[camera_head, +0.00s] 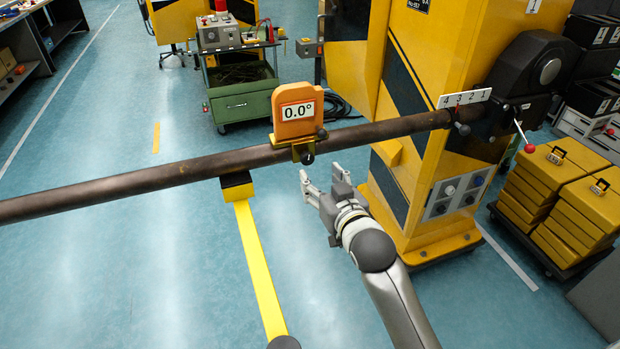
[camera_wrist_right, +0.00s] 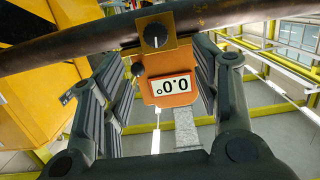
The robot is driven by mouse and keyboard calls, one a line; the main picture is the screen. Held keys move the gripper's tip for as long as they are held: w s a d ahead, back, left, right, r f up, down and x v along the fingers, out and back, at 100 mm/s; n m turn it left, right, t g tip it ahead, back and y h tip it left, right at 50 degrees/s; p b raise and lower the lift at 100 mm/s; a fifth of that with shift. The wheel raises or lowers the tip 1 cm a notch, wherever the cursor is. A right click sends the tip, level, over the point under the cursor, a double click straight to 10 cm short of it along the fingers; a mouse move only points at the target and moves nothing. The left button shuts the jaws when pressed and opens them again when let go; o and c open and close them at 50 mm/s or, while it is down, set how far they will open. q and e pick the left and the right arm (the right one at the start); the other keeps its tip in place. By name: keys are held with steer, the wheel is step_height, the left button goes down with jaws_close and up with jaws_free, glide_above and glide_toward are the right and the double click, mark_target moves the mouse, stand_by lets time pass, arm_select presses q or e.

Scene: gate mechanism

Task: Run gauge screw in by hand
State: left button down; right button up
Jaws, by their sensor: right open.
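The orange angle gauge (camera_head: 297,110), reading 0.0°, sits on the brown pipe (camera_head: 180,172) in a brass clamp (camera_head: 290,144). A dark round screw knob (camera_head: 308,158) is under the clamp; it shows large with a white line in the right wrist view (camera_wrist_right: 155,36). A smaller dark knob (camera_wrist_right: 137,70) sits beside the gauge. My right gripper (camera_head: 321,178) is open and empty, below and right of the screw knob in the head view. In the wrist view its fingers (camera_wrist_right: 158,60) frame the gauge and screw knob, with no visible contact. My left gripper is out of view.
A yellow post (camera_head: 258,270) with a black-and-yellow cradle (camera_head: 237,186) stands under the pipe. The yellow machine cabinet (camera_head: 440,110) is close right of my right gripper. A lever with a red ball (camera_head: 529,148) hangs at the hub. Floor left of the post is clear.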

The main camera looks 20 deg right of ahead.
mark_target(308, 159)
steer(key=w, duration=0.3)
steer(key=w+f+p, duration=0.1)
steer(key=w, duration=0.5)
steer(key=shift+f, duration=0.25)
steer(key=shift+w+f+p, duration=0.15)
steer(key=shift+w+p, duration=0.2)
steer(key=shift+w, duration=0.4)
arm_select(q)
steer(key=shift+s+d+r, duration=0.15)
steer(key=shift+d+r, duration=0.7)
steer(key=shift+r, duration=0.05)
